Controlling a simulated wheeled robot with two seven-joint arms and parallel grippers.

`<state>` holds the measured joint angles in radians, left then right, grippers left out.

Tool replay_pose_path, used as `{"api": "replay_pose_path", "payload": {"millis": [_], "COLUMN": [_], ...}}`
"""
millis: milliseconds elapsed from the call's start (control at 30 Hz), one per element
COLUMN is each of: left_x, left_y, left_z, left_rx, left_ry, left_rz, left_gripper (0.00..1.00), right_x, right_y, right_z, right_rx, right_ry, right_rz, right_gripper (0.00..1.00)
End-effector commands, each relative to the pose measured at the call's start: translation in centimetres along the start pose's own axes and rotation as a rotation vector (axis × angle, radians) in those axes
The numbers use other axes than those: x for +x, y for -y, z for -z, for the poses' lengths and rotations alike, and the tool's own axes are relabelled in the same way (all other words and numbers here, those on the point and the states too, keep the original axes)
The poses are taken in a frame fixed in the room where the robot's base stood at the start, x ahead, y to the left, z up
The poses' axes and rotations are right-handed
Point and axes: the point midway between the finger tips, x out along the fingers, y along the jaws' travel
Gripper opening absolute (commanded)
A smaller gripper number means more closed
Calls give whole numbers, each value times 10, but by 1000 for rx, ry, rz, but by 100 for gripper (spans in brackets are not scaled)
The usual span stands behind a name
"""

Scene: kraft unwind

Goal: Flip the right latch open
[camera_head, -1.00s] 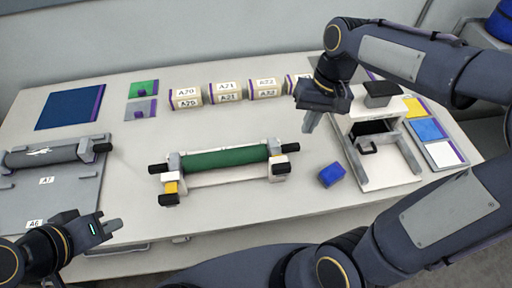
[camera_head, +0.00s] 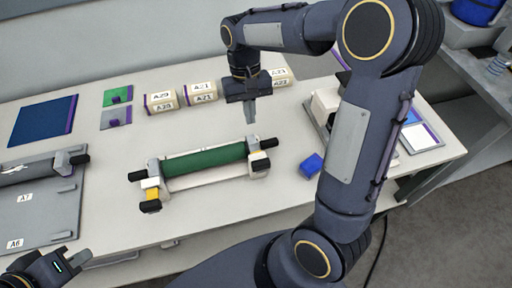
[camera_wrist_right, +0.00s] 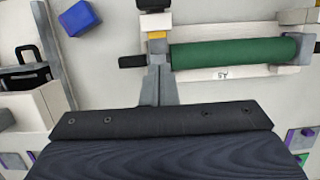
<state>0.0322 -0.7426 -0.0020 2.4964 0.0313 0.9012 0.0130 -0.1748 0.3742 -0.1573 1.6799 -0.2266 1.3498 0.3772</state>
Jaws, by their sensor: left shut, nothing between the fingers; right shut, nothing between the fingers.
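The unwind stand holds a green roll (camera_head: 205,160) between two grey end posts at the middle of the table. The right latch (camera_head: 260,162), a pale and black block, is at the stand's right end. In the right wrist view the latch (camera_wrist_right: 155,22) is at the top, with a yellow part just below it. My right gripper (camera_head: 250,118) is shut and empty, pointing down behind and above the stand's right end. Its fingertips (camera_wrist_right: 158,85) overlap the grey post in the right wrist view; contact cannot be told. My left gripper (camera_head: 68,246) is shut and empty at the lower left.
A blue block (camera_head: 311,166) lies right of the stand. A white fixture (camera_head: 325,105) is partly hidden behind my right arm. Labelled boxes (camera_head: 198,94) stand behind. A grey plate (camera_head: 55,210) with another roll lies left. The table in front of the stand is clear.

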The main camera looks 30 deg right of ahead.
Motion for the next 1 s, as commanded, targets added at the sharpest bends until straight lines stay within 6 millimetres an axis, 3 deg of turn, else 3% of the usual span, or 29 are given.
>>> {"api": "replay_pose_path", "payload": {"millis": [367,600,1000], "left_x": [-6,-15,-16], "left_y": [-3,-7,-7], "left_z": [3,8,8], "left_rx": [0,0,0], "left_ry": [0,0,0], "left_rz": [0,0,0], "left_gripper": [0,0,0], "right_x": [80,86,90], "right_y": [-1,0,0], "right_z": [-2,-32,-39], "right_rx": [1,0,0], "right_ry": [6,0,-1], "right_rz": [-2,0,1], "right_gripper": [0,0,0]}}
